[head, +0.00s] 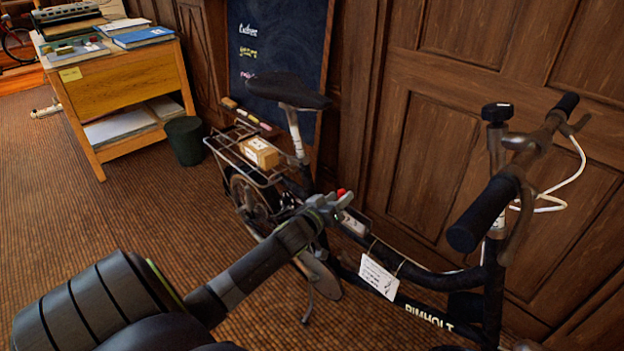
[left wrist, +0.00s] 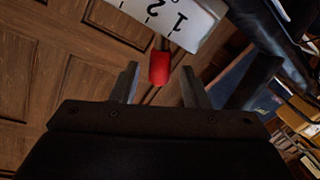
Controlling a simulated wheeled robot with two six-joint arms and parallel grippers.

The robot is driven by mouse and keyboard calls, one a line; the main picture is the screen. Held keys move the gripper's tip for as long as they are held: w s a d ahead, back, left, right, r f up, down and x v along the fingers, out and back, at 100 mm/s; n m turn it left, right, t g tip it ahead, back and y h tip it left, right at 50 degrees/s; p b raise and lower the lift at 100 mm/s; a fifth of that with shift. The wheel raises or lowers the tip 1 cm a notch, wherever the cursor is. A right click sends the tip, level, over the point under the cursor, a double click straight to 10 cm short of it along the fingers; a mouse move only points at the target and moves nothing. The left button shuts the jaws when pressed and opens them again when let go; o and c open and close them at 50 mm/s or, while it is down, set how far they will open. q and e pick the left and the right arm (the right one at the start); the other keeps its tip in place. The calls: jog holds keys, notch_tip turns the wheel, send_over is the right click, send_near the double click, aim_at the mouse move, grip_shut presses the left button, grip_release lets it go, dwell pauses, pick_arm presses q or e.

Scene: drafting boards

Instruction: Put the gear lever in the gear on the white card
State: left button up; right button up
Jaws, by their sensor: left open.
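The gear lever has a red tip (head: 341,192) and sits on the bicycle's top tube. It also shows in the left wrist view as a red knob (left wrist: 159,68). Its pale gear plate (left wrist: 170,20) carries the marks 1 and 2; the rest is cut off. The plate also shows in the head view (head: 354,222). My left gripper (head: 333,200) is open, with the red knob seen between its two fingers in the left wrist view (left wrist: 159,88). I cannot tell whether they touch it. The white card (head: 379,278) hangs from the frame; its writing is too small to read.
The black bicycle (head: 430,316) stands beside a wooden panelled wall (head: 430,150). Its handlebar (head: 515,180) is at the right. A rear rack holds a small box (head: 260,153). A wooden desk (head: 120,82) and a dark bin (head: 185,140) stand at the back left.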

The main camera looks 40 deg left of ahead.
pick_arm(q)
jog(key=s+d+r, duration=0.1)
jog(key=s, duration=1.4)
jog(key=shift+d+r+b, duration=0.2)
jog(key=shift+b, duration=0.1)
